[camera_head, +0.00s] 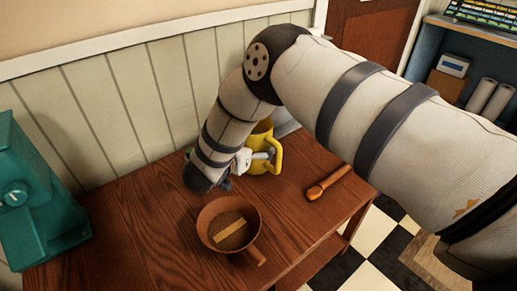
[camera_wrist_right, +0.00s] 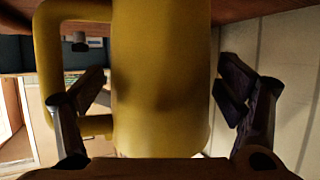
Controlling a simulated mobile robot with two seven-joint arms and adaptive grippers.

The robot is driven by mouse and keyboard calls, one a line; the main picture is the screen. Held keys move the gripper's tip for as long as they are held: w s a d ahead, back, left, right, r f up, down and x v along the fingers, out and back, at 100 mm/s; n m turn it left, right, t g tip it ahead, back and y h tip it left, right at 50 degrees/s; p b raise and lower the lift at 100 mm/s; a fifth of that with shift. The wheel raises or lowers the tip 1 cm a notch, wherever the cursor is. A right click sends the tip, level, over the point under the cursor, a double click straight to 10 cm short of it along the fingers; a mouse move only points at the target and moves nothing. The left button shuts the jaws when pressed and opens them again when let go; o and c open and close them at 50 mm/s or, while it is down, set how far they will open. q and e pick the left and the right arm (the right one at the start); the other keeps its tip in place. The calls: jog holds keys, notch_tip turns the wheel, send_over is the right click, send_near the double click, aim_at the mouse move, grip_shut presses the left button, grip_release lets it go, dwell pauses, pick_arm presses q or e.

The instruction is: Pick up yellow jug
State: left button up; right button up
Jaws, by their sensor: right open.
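The yellow jug (camera_head: 277,161) stands on the wooden table near the wall, with its handle facing right. My right arm hides much of its body in the head view. In the right wrist view the jug (camera_wrist_right: 160,85) fills the middle, with its handle (camera_wrist_right: 50,60) at the left. My right gripper (camera_wrist_right: 165,98) is open, with one finger on each side of the jug's body. The left-hand finger in that view overlaps the handle side. Gaps show beside the body, and I see no clear contact. My left gripper is not in view.
A brown pan (camera_head: 207,237) with a tan block inside sits near the table's front. An orange-brown wooden utensil (camera_head: 328,183) lies at the right. A teal appliance (camera_head: 35,205) stands at the left. The panelled wall (camera_head: 110,110) is close behind.

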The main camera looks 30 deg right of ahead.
jog(key=shift+r, duration=0.1)
jog(key=c, duration=1.5)
jog(key=shift+r, duration=0.5)
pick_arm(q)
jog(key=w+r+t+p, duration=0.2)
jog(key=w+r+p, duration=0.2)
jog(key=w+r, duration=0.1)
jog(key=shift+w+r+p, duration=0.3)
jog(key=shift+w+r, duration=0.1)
pick_arm(e)
jog(key=s+r, duration=1.2)
jog(key=s, duration=0.2)
jog(key=shift+a, duration=0.2)
